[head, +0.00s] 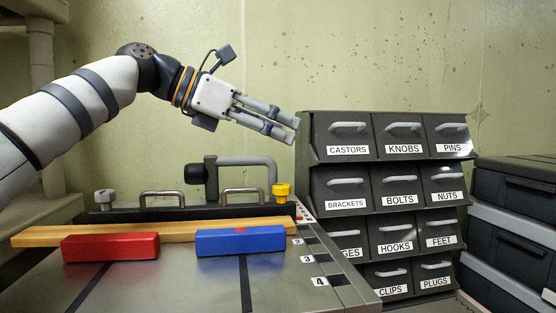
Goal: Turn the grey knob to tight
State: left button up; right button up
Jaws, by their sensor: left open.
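The grey knob (105,198) stands on the left end of a long black bar (190,212) at the back of the metal bench. No tight mark on it can be read from here. A yellow knob (282,191) sits at the bar's right end. My left gripper (292,131) is open and empty, in the air above the right end of the bar, well up and to the right of the grey knob. Its fingers point right and slightly down. My right gripper is out of view.
A wooden strip (160,231), a red block (110,247) and a blue block (240,241) lie before the bar. A grey bent handle (245,162) rises behind it. Labelled drawers (390,205) stand right, with black cases (515,215) beyond. The metal bench (200,285) is clear in front.

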aim_at(104, 197)
jog(key=k, duration=1.5)
